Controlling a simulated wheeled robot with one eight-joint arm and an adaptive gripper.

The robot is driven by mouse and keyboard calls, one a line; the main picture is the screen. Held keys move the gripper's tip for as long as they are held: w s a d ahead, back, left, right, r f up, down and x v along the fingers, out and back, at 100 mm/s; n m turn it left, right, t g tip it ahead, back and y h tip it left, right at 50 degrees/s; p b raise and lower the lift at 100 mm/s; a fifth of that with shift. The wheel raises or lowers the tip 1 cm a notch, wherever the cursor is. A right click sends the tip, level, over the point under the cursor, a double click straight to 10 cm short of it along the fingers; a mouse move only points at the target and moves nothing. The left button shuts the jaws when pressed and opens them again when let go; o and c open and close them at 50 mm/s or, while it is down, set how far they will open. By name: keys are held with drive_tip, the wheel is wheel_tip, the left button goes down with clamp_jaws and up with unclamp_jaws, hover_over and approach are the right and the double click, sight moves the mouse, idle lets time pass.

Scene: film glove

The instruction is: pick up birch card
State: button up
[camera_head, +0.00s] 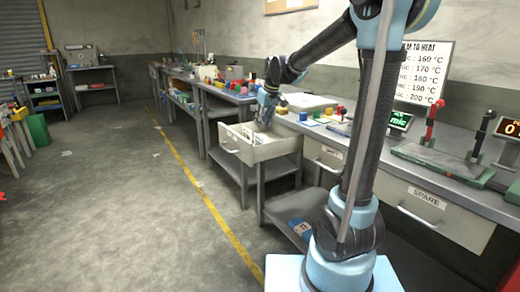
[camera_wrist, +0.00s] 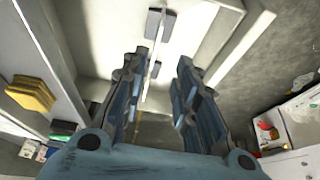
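My gripper (camera_head: 266,112) is above the open pale drawer (camera_head: 283,150) under the workbench, pointing down. In the wrist view, the two fingers of my gripper (camera_wrist: 162,75) are spread apart. A thin pale upright strip (camera_wrist: 152,62), seen edge-on with dark grey blocks beside it, shows between and beyond the fingers. It may be the birch card in a holder, but I cannot tell for sure. I see no clear contact between the fingers and this strip. The drawer's pale inside (camera_wrist: 108,22) lies around it.
The workbench (camera_head: 335,135) carries small coloured blocks and flat pieces right of the drawer. A yellow piece (camera_wrist: 32,95) shows at left in the wrist view.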

sight(259, 140)
drive_tip(key=x, duration=0.6)
drive_tip(key=shift+w+a+f, duration=0.1)
drive_tip(key=shift+w+f, duration=0.1)
drive_tip(key=shift+f, duration=0.1)
drive_tip(key=shift+d+x, duration=0.2)
drive_tip(key=shift+x, duration=1.15)
drive_tip(key=shift+d+x, duration=0.15)
drive_tip(key=shift+x, duration=1.15)
drive_tip(key=shift+w, duration=0.1)
clamp_jaws()
